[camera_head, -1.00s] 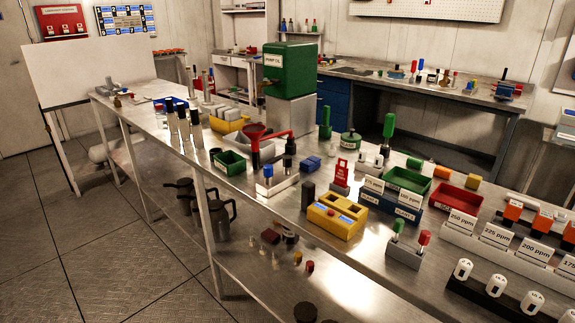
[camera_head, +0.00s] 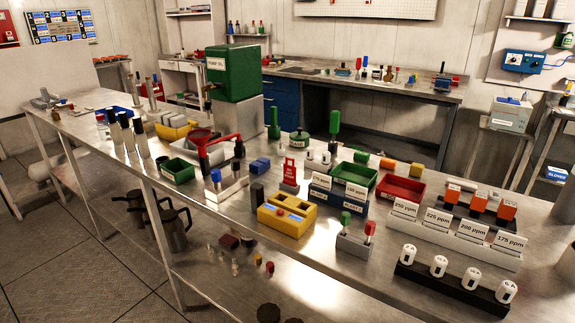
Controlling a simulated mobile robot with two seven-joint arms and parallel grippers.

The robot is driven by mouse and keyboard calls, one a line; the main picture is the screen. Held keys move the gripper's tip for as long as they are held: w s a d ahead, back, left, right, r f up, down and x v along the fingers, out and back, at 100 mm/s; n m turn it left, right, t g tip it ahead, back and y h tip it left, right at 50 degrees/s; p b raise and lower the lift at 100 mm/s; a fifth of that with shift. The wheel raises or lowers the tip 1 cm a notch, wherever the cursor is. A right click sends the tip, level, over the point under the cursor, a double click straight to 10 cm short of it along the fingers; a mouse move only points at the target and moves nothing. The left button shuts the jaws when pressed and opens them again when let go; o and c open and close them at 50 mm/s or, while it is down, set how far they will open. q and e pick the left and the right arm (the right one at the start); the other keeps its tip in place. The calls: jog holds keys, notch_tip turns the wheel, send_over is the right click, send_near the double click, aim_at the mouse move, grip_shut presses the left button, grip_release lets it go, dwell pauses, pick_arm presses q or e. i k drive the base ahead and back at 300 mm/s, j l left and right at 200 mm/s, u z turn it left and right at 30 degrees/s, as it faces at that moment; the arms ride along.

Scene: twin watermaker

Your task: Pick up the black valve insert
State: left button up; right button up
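A small upright black block (camera_head: 257,194) stands on the long metal bench (camera_head: 200,205), at the left of a yellow box (camera_head: 287,214). I cannot tell whether it is the black valve insert. Another small black piece (camera_head: 239,149) stands near the end of a red handle (camera_head: 222,139), in a pale holder with a blue-topped item (camera_head: 216,178). Dark round pieces (camera_head: 268,312) show on the lower shelf. Neither of my grippers is in view.
Green tray (camera_head: 355,176), red tray (camera_head: 401,188), labelled ppm rack (camera_head: 455,236) and black rack of white cylinders (camera_head: 450,288) crowd the bench's right part. A green tank (camera_head: 233,72) stands farther back. Floor (camera_head: 70,270) at the left is clear.

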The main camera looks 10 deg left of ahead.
aim_at(235, 163)
jog(key=j+z, duration=0.1)
jog(key=z, duration=0.3)
jog(key=j+z, duration=0.15)
jog(key=z, duration=0.2)
jog(key=j+z, duration=0.15)
jog(key=z, duration=0.25)
jog(key=k+j+z, duration=0.1)
jog(key=j+z, duration=0.25)
jog(key=k+j+z, duration=0.1)
jog(key=j+z, duration=0.25)
jog(key=k+j+z, duration=0.65)
jog(key=k+j, duration=0.35)
jog(key=j, duration=0.15)
